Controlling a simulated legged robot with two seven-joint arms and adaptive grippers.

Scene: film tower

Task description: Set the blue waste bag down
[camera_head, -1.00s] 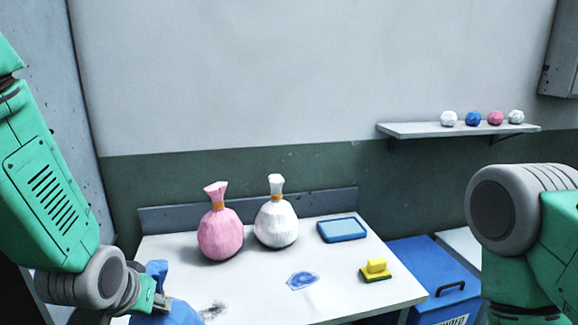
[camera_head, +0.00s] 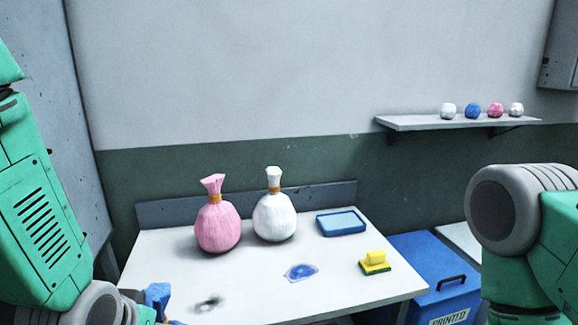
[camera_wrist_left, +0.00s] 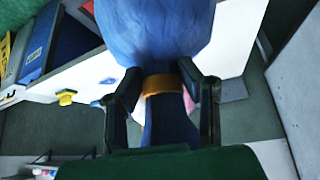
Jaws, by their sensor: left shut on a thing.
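The blue waste bag (camera_wrist_left: 150,28) hangs from my left gripper (camera_wrist_left: 164,88) in the left wrist view. The fingers close on its neck from both sides, around an orange band. In the head view only the top of the blue bag (camera_head: 157,295) shows, at the bottom left by the table's front edge; its body is cut off by the frame. I cannot tell whether its base touches anything. My right gripper is outside both views; only my right arm shows.
The white table (camera_head: 240,295) carries a pink bag (camera_head: 217,228), a white bag (camera_head: 274,217), a blue tray (camera_head: 342,223), a yellow-green sponge (camera_head: 375,263), a blue stain (camera_head: 301,272) and a dark smudge (camera_head: 208,303). A blue bin (camera_head: 430,262) stands right. The front middle is mostly clear.

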